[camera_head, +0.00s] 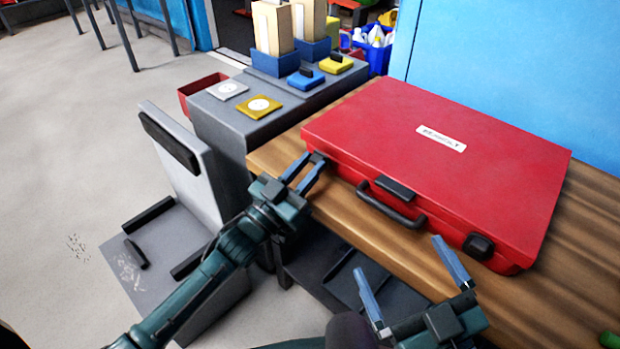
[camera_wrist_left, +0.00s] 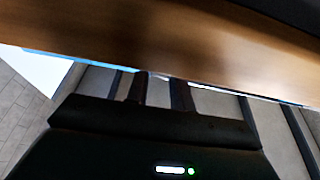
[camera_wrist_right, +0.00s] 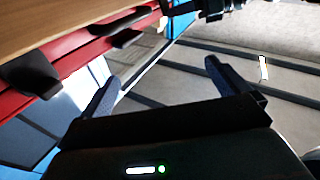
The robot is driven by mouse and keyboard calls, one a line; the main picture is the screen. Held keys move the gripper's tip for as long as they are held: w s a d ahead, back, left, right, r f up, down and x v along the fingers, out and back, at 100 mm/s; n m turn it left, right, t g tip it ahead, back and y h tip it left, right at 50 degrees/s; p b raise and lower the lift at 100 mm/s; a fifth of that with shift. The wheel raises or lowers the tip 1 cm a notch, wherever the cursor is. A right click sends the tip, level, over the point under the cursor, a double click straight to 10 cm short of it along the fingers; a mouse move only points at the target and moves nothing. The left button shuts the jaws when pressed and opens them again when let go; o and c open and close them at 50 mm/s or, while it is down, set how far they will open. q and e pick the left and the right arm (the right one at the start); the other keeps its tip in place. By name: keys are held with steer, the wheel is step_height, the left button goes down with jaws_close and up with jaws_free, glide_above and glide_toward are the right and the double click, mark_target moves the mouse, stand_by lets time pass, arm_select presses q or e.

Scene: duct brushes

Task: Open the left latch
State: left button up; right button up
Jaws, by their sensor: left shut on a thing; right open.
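A closed red case (camera_head: 440,150) lies on the wooden bench, with a dark handle (camera_head: 392,203) on its front side. The right latch (camera_head: 479,245) is a black block near the front right corner; the right wrist view shows it too (camera_wrist_right: 32,75). My left gripper (camera_head: 309,172) is at the case's front left corner, shut on the left latch, which its fingertips largely hide. In the left wrist view its fingers (camera_wrist_left: 159,82) reach the bench edge, and the latch cannot be made out. My right gripper (camera_head: 402,258) is open and empty in front of the case, below the handle.
The wooden bench (camera_head: 590,262) has a bare strip in front of the case. A grey stand (camera_head: 225,115) with yellow, blue and white pads is at the left. A blue wall (camera_head: 510,55) stands behind the case.

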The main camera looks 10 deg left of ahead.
arm_select(q)
steer(key=shift+s+f+t+h+b, duration=0.1)
steer(key=shift+f+t+h+b, duration=0.2)
steer(key=shift+f+t+b, duration=0.45)
steer(key=shift+a+r+b, duration=0.1)
steer(key=shift+r+b, duration=0.25)
arm_select(e)
steer(key=shift+w+a+m+t+y, duration=0.1)
steer(key=shift+a+m+t+y, duration=0.2)
arm_select(q)
steer(key=o, duration=1)
steer(key=shift+s, duration=0.1)
